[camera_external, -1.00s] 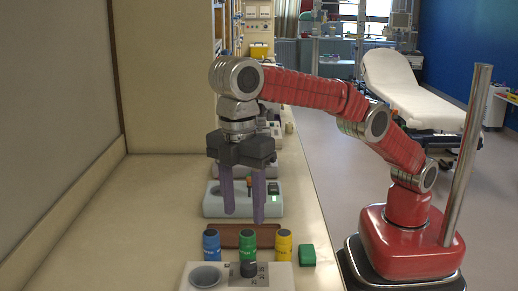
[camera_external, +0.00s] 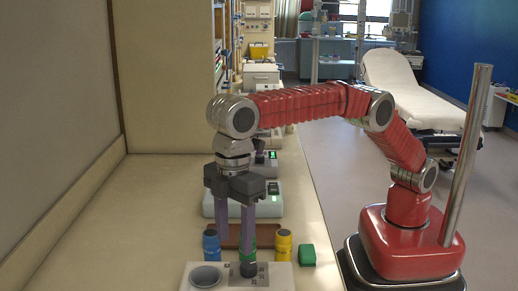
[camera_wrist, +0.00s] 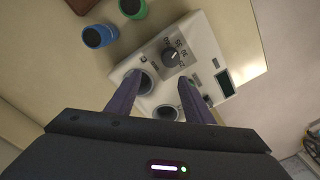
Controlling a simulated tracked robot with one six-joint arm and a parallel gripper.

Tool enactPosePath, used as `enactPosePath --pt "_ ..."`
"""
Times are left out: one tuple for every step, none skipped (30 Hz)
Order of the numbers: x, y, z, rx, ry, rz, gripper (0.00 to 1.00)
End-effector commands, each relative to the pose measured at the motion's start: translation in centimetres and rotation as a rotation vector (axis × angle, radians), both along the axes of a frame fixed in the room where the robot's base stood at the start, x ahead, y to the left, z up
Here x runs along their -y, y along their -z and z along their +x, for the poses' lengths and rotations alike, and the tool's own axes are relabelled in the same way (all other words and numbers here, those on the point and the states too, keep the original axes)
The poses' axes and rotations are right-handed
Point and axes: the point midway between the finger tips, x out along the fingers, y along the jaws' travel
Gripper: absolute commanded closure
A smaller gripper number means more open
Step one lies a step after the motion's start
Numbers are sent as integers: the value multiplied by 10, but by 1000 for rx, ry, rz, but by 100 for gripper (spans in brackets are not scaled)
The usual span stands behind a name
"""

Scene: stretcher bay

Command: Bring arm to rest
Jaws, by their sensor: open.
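My gripper (camera_external: 235,242) points straight down over the bench, with two purple fingers apart and nothing between them. It also shows in the wrist view (camera_wrist: 159,79), its tips over the pale device with a dial (camera_wrist: 205,62). That device (camera_external: 220,285) stands at the near edge of the external view. The green container is mostly hidden behind a finger; in the wrist view the green one (camera_wrist: 133,8) and the blue one (camera_wrist: 100,36) stand apart from the fingers.
A green block (camera_external: 307,255) sits near the bench's right edge. A brown tray (camera_external: 229,228) and a grey device with a lit display (camera_external: 270,207) lie behind the containers. The bench (camera_external: 130,235) is clear on the left. A white stretcher (camera_external: 400,85) stands beyond.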

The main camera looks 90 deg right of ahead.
Motion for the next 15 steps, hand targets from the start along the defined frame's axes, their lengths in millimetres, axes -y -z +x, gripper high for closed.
enactPosePath --pt "8 1 -2 3 17 1 53" --pt "12 2 -2 4 27 2 53" --pt "18 3 -3 8 42 4 53" --pt "23 3 -4 11 54 5 53" --pt "28 4 -5 13 65 6 53" --pt "36 4 -7 17 80 9 53" --pt "41 4 -8 21 91 10 53" --pt "47 3 -10 24 103 11 53" --pt "55 3 -12 28 118 15 53" --pt "61 3 -13 31 130 16 53" --pt "68 2 -15 36 142 19 53" --pt "77 2 -18 40 157 21 53" --pt "83 1 -20 44 169 23 53" --pt "90 0 -23 48 180 25 53" --pt "99 0 -26 53 196 29 53"
